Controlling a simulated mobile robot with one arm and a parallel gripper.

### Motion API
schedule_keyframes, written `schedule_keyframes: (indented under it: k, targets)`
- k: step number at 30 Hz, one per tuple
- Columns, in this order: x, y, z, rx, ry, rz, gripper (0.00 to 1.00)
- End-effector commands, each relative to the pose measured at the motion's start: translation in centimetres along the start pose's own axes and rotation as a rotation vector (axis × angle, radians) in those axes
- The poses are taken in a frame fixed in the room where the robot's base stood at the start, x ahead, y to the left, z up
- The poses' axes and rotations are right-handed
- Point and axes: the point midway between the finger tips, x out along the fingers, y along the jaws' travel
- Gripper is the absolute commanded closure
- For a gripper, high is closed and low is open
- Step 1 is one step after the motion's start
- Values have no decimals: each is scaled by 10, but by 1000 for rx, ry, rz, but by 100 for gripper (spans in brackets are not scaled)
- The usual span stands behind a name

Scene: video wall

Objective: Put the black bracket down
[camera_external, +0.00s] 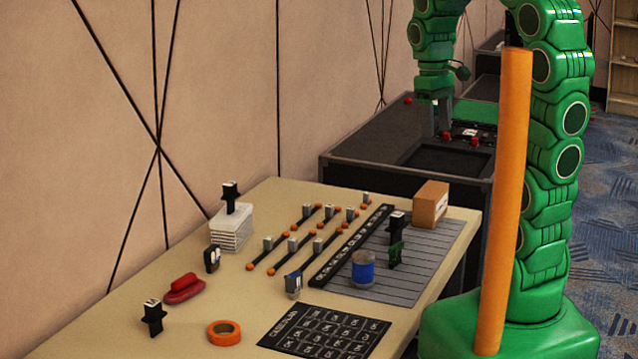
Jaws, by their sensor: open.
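Several small black bracket-like pieces show on the beige table (120,310); I cannot tell which one the task means. One black piece (230,196) stands on a white stack (231,228) at the back left. Another black piece (152,318) stands upright at the front left. A third black piece (397,226) stands on the grey slatted mat (432,236), with a dark green part below it. My gripper (440,133) is open, pointing down over the black bench behind the table, well away from these pieces. Its fingertips are small and hard to make out.
The black bench (345,150) has red knobs and a dark recess. A blue cup (363,270), a cardboard box (429,205), orange tape (223,332), a red object (184,288) and orange-ended rods (300,245) crowd the table. An orange pole (505,200) stands before my arm.

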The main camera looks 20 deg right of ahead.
Motion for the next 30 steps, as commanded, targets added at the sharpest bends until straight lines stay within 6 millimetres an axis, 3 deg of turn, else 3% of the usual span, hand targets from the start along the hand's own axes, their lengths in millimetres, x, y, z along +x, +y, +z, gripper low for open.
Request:
schedule_keyframes:
  k: [1,12,18,24,30]
  targets:
    - [4,-3,16,36,-3,-3,34]
    - [41,-31,110,304,-16,-19,34]
    - [62,-44,150,433,-18,-17,34]
    - [74,-53,169,492,-24,-23,34]
    - [76,-54,171,500,-24,-24,34]
